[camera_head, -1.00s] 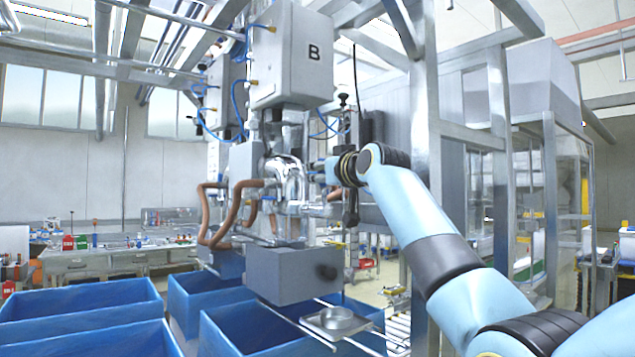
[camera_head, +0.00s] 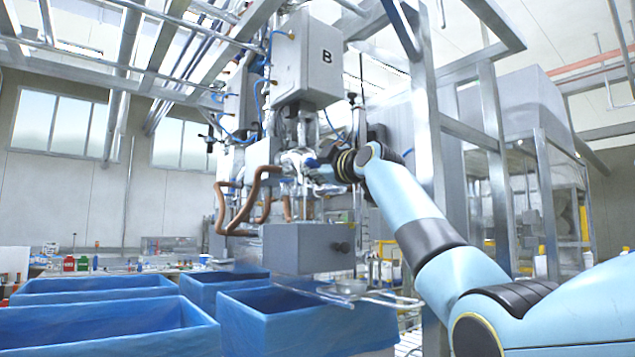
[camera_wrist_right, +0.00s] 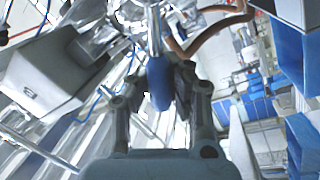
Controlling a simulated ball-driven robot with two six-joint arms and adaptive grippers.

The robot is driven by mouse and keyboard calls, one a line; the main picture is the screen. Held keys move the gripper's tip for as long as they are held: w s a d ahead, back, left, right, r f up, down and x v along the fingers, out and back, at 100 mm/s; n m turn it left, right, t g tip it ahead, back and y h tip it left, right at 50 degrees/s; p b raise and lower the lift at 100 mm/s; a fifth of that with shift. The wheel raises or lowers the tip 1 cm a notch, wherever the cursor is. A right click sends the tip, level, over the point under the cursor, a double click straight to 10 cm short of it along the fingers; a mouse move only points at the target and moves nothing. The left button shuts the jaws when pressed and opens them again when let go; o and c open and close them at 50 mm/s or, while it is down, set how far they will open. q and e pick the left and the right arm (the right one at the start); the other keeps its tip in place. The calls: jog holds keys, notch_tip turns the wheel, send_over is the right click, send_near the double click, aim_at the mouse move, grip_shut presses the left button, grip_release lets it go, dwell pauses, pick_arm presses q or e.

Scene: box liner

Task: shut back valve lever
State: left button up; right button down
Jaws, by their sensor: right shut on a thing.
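The valve lever has a blue handle (camera_wrist_right: 158,85), which sits between the fingers of my right gripper (camera_wrist_right: 160,88) in the right wrist view. The gripper is shut on this handle. In the head view my right gripper (camera_head: 318,168) is at the shiny metal pipework below the grey box marked B. The gripper and wrist hide most of the lever there, and I cannot make out the lever's angle. My left gripper is in neither view.
The grey box marked B (camera_head: 295,60) hangs above the pipework. Brown hoses (camera_head: 252,200) curve to its left, and a grey block (camera_head: 300,248) hangs below. Blue lined boxes (camera_head: 110,325) stand along the lower left. A metal frame post (camera_head: 428,150) rises close beside my right arm.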

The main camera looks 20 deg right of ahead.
jog(key=shift+s+a+f+n+y+b, duration=0.1)
jog(key=shift+a+f+n+y+b, duration=0.2)
jog(key=shift+f+n+b, duration=0.9)
jog(key=shift+w+a+f+n+y+b, duration=0.1)
jog(key=shift+f+n+y+b, duration=0.4)
jog(key=shift+n+b, duration=1.1)
jog(key=shift+s+a+f+n+y+b, duration=0.1)
jog(key=shift+a+f+n+y+b, duration=0.1)
jog(key=shift+f+n+b, duration=1.2)
jog(key=shift+s+d+r, duration=0.1)
jog(key=shift+r, duration=0.25)
jog(key=c, duration=1.3)
grip_release()
jog(key=shift+s+r, duration=0.15)
jog(key=shift+s, duration=0.1)
jog(key=shift+c, duration=0.2)
jog(key=shift+o, duration=0.9)
jog(key=shift+r, duration=0.15)
jog(key=shift+d, duration=0.1)
jog(key=v, duration=1.1)
jog(key=shift+s+d, duration=0.2)
jog(key=shift+s, duration=0.2)
